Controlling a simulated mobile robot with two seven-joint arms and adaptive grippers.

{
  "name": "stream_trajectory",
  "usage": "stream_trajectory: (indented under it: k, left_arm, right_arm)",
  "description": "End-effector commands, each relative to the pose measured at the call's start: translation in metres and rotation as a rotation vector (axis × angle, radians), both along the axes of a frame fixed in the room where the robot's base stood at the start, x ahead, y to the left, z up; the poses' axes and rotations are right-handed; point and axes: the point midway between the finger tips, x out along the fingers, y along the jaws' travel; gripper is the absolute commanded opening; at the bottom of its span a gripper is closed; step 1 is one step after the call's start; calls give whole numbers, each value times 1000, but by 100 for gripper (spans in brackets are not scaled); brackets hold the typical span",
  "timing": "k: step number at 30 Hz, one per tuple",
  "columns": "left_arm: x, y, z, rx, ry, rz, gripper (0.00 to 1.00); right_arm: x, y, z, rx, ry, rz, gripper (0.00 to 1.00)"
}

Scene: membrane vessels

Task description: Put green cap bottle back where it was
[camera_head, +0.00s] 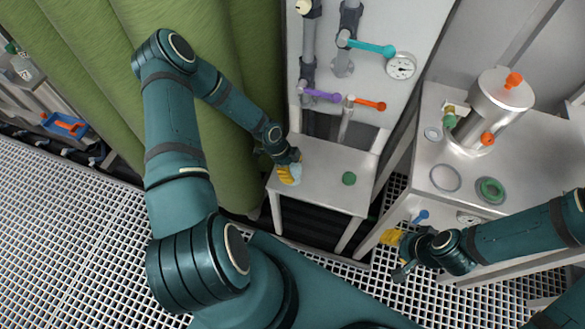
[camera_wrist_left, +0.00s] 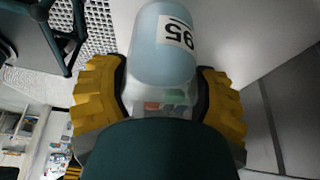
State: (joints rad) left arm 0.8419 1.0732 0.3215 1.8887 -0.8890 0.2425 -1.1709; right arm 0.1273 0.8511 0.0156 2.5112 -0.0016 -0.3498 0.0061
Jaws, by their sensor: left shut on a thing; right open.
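My left gripper (camera_head: 289,173) is shut on a pale blue, partly clear bottle (camera_head: 296,170), just above or at the left part of a small metal table (camera_head: 322,181); I cannot tell if the bottle touches it. In the left wrist view the bottle (camera_wrist_left: 165,45) sits between the yellow fingers (camera_wrist_left: 160,105), with a white label reading 95. No green cap shows on it. A round green cap-like piece (camera_head: 349,178) is on the table to the right. My right gripper (camera_head: 392,246) is open and empty, low in front of the right bench.
A steel vessel (camera_head: 497,105) with orange knobs stands on the right bench (camera_head: 425,150), near a green ring (camera_head: 490,190). A panel with coloured valve handles (camera_head: 365,103) rises behind the table. A clear bottle (camera_head: 24,68) and blue tray (camera_head: 64,125) are far left. Green columns (camera_head: 200,30) stand behind my left arm.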

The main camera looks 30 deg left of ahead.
Motion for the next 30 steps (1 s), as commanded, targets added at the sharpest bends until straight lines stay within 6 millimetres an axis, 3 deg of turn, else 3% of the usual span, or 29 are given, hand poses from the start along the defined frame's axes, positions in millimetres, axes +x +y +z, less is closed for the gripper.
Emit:
stream_trajectory:
  k: [2,3,5,6,17,30]
  left_arm:
    - [0,0,-3,0,0,0,23]
    - [0,0,-3,0,0,0,76]
    - [0,0,-3,0,0,0,97]
    - [0,0,-2,0,0,0,100]
    - [0,0,2,0,0,0,100]
    - [-8,33,79,1,-2,3,100]
  right_arm:
    - [0,0,-3,0,0,0,47]
    - [0,0,-3,0,0,0,47]
    - [0,0,-3,0,0,0,47]
    - [0,0,-2,0,0,0,47]
    - [0,0,2,0,0,0,47]
    - [5,-1,18,-3,-11,-9,47]
